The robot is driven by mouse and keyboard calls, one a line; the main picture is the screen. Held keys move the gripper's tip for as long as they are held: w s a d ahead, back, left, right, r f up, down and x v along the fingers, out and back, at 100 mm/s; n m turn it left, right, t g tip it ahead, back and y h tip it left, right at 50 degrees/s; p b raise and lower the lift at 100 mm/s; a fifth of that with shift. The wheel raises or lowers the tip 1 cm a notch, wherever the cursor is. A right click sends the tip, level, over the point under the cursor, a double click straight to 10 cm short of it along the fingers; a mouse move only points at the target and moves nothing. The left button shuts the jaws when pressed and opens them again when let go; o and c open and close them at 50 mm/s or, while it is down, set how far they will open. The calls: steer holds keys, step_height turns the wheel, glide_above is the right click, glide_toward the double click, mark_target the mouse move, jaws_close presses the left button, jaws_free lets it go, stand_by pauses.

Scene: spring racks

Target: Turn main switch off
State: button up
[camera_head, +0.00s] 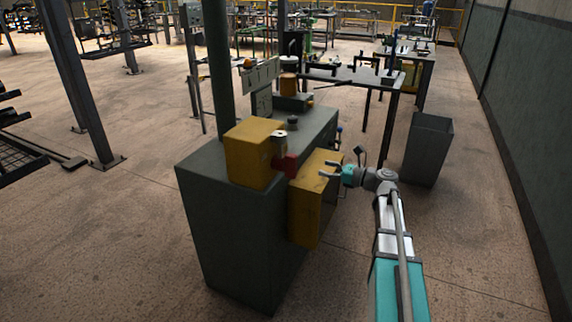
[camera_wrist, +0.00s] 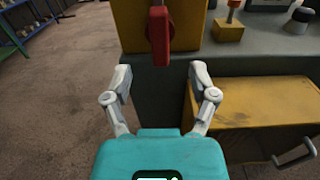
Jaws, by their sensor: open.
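The main switch looks to be the red handle (camera_head: 287,165) on the side of a yellow box (camera_head: 250,152) on top of a dark green machine cabinet (camera_head: 230,235). In the wrist view, the red handle (camera_wrist: 160,35) hangs upright at top centre on the yellow box (camera_wrist: 190,30). My gripper (camera_head: 327,168) is to the right of the handle in the head view, fingers pointing toward it. In the wrist view, my gripper (camera_wrist: 160,78) is open and empty, its fingertips spread below the handle. No contact shows between them.
A lower yellow box (camera_head: 312,205) juts from the cabinet's side below my gripper; it also fills the lower right of the wrist view (camera_wrist: 260,110). A grey bin (camera_head: 428,150) stands on the floor to the right. A green post (camera_head: 220,70) rises behind the cabinet.

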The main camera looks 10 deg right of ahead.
mark_target(286, 159)
steer(key=shift+a, duration=0.15)
steer(key=shift+x, duration=6.85)
jaws_close()
steer(key=shift+a, duration=0.1)
